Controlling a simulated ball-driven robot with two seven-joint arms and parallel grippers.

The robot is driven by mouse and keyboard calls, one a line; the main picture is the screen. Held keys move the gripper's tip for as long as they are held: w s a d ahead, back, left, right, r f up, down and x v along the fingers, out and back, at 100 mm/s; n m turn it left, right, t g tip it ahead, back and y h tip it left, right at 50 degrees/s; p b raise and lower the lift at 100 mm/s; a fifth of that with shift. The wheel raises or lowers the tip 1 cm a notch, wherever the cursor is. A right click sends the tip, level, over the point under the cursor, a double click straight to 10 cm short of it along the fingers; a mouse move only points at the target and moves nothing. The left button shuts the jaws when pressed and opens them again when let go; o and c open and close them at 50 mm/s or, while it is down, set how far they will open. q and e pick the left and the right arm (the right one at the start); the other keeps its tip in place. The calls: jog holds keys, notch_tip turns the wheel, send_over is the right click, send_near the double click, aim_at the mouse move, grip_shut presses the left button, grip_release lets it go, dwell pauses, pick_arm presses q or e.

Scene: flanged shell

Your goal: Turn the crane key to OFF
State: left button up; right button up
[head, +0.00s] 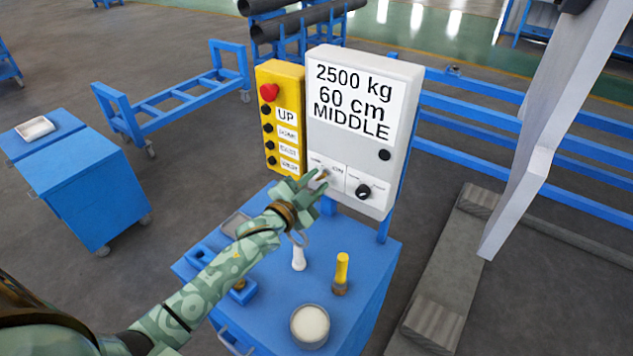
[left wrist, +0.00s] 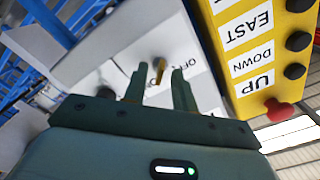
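The crane key (head: 322,175) is a small brass-coloured piece on the lower part of the white control box (head: 395,78), beside an ON label. The key also shows in the left wrist view (left wrist: 160,68), close to a partly covered OFF label. My left gripper (head: 317,181) is right in front of the key. In the left wrist view its two fingers (left wrist: 159,78) stand apart on either side of the key, with gaps showing; it is open. Which label the key points at is too small to tell. My right gripper is not in view.
A yellow button panel (head: 283,75) with a red button adjoins the white box. A black knob (head: 363,191) sits right of the key. Below stands a blue cart (head: 262,318) holding a yellow-handled tool (head: 341,270), a white bottle (head: 299,258) and a round container (head: 310,325).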

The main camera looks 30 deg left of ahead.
pick_arm(q)
jog(key=shift+w, duration=0.45)
grip_shut()
